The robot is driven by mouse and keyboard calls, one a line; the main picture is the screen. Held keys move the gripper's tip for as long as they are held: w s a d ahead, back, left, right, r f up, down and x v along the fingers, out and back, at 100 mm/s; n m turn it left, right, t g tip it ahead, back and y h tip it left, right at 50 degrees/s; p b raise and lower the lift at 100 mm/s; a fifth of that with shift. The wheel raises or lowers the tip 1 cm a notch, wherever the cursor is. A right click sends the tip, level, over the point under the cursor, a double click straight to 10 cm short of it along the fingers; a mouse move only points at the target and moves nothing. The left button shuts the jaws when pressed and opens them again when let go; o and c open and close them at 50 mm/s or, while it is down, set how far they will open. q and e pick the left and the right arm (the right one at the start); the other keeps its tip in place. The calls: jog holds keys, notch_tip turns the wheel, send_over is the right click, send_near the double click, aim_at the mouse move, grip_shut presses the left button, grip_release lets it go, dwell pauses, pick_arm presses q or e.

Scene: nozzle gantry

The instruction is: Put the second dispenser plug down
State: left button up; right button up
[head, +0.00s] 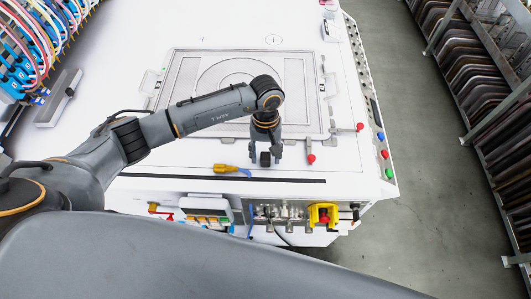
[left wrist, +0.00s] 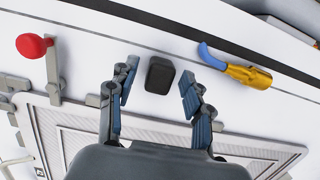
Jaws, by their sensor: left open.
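A yellow plug-like piece (head: 226,168) with a blue curved end lies on the white table top near its front edge. It also shows in the left wrist view (left wrist: 246,76), outside my fingers on the right. My left gripper (head: 265,151) points down over the table, to the right of the yellow piece and apart from it. In the left wrist view my left gripper (left wrist: 159,82) has its fingers spread. A small black block (left wrist: 160,75) shows between or beyond the fingertips; I cannot tell whether it touches them. My right gripper is out of view.
A framed screen plate (head: 180,80) lies behind my gripper. Red-knobbed clamps (head: 311,158) stand at its right. A black slot (head: 300,180) runs along the front edge, above connectors and a yellow-backed red button (head: 323,214). Coloured hoses (head: 40,35) crowd the left.

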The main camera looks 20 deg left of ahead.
pick_arm(q)
jog(key=shift+w+r, duration=0.1)
jog(key=shift+r, duration=0.5)
notch_tip(320, 180, up, 11)
jog(key=w+b, duration=0.1)
jog(key=b, duration=0.3)
jog(key=shift+w+a+r+b, duration=0.15)
jog(key=shift+w+a+b, duration=0.15)
jog(key=shift+b, duration=0.1)
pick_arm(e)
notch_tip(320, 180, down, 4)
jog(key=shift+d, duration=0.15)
pick_arm(q)
jog(key=shift+s, duration=0.1)
